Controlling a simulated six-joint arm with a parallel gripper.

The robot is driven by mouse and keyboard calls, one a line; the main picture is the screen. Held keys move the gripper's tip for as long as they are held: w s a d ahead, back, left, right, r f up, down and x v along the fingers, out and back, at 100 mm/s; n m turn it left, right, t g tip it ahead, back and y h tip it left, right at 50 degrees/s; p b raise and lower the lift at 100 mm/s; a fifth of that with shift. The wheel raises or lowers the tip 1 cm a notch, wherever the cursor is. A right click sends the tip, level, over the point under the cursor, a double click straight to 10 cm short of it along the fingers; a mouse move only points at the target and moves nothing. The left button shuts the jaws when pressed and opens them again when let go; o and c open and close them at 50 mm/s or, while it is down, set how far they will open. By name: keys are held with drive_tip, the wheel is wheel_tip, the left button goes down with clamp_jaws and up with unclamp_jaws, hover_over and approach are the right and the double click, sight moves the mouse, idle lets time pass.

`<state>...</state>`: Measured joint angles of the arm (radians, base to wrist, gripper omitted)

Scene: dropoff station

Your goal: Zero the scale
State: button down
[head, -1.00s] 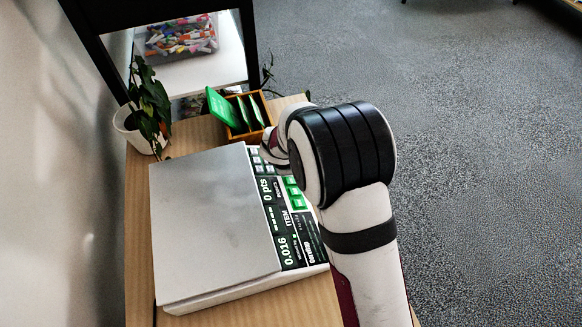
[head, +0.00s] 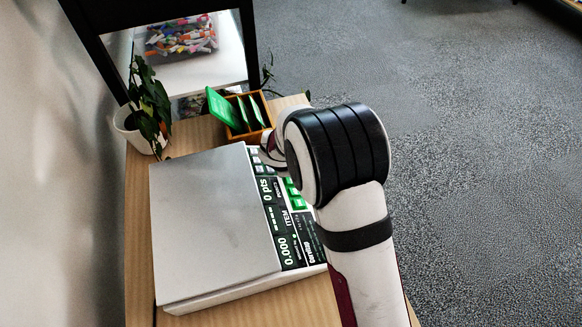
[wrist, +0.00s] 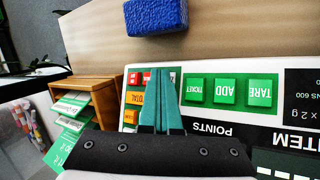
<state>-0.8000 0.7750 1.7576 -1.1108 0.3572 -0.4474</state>
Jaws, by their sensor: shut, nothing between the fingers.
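The scale (head: 210,225) has a bare grey plate and stands on the wooden table. Its display (head: 287,250) reads 0.000, and another field reads 0 pts. I cannot tell whether the tips touch anything. In the head view my arm hides the fingers and part of the keypad.
A wooden box (head: 240,134) of green and white packets stands beyond the scale; a potted plant (head: 128,127) is at the left. A blue block (wrist: 155,16) lies near the keypad in the wrist view. The table's right edge drops to grey carpet.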

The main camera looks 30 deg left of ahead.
drive_tip(key=shift+w+d+r, duration=0.2)
drive_tip(key=shift+d+r, duration=0.05)
drive_tip(key=shift+r, duration=0.5)
drive_tip(key=shift+w+d+r, duration=0.25)
drive_tip(key=shift+r, duration=0.5)
drive_tip(key=shift+w+d+r, duration=0.2)
drive_tip(key=shift+r, duration=0.55)
drive_tip(key=shift+w+d+r, duration=0.25)
drive_tip(key=shift+r, duration=0.5)
